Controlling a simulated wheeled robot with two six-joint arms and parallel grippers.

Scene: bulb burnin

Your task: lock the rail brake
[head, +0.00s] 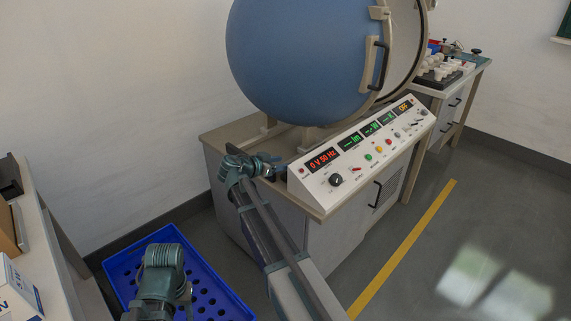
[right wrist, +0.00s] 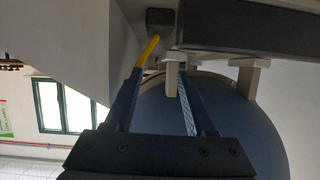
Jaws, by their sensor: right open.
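The rail brake appears in the right wrist view as a yellow lever (right wrist: 147,50) coming out of a dark block (right wrist: 160,21) under the bench's light structure. I cannot make out the lever in the head view. My right gripper (right wrist: 160,72) is open, and the lever's free end shows close to the left finger's tip. I cannot tell whether they touch. In the head view my right gripper (head: 277,166) is at the left end of the control panel, below the blue sphere (head: 295,60). Part of my left arm shows at the bottom left, with its jaws out of view.
The control panel (head: 365,140) with lit displays and knobs sits on a grey cabinet (head: 345,225), close to my right gripper. A blue perforated crate (head: 215,295) is on the floor. A side table with a white box (head: 15,290) stands at left. The floor at right is clear.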

